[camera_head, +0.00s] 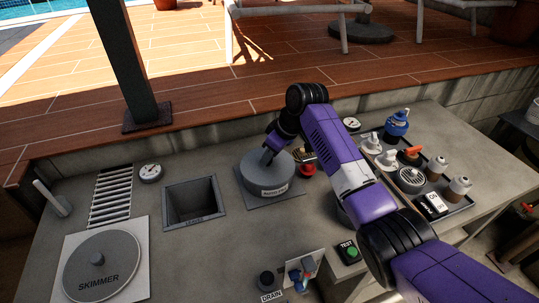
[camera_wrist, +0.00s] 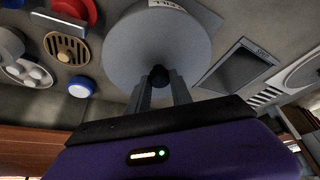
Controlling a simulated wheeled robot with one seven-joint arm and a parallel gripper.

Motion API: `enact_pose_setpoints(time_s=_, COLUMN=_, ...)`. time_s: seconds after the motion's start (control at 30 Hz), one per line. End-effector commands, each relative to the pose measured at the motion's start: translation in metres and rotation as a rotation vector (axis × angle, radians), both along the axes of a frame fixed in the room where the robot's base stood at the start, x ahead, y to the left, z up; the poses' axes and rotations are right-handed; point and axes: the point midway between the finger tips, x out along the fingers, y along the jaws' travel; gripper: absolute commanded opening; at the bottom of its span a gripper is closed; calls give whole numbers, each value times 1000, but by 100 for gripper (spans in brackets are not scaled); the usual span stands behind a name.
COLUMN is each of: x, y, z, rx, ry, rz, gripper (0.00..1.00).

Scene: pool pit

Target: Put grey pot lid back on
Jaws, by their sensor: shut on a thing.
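The grey pot (camera_head: 270,190) is a squat round body with a label on its front, standing on a square grey plate. Its grey round lid (camera_wrist: 157,40) fills the upper middle of the wrist view, with a small dark knob (camera_wrist: 159,74) near its lower edge. My gripper (camera_wrist: 159,84) is shut on that knob. In the head view my gripper (camera_head: 269,157) points down at the top of the pot, and the arm hides part of it. I cannot tell whether the lid rests fully on the rim.
Left of the pot is a square open pit (camera_head: 193,203), then a slotted grate (camera_head: 111,195) and the round SKIMMER cover (camera_head: 98,265). A red knob (camera_head: 307,169) sits close to the pot's right. A tray (camera_head: 455,207) of fittings is at right. The DRAIN valve (camera_head: 300,270) is in front.

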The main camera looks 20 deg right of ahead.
Motion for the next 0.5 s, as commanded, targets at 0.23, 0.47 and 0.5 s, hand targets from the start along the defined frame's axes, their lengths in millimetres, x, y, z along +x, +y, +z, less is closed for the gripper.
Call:
enact_pose_setpoints(time_s=0.23, x=0, y=0, z=-1, rx=1, ry=-1, rz=0, gripper=0)
enact_pose_setpoints(time_s=0.47, x=0, y=0, z=-3, rx=0, ry=0, rz=0, gripper=0)
enact_pose_setpoints(time_s=0.5, x=0, y=0, z=-4, rx=0, ry=0, rz=0, gripper=0)
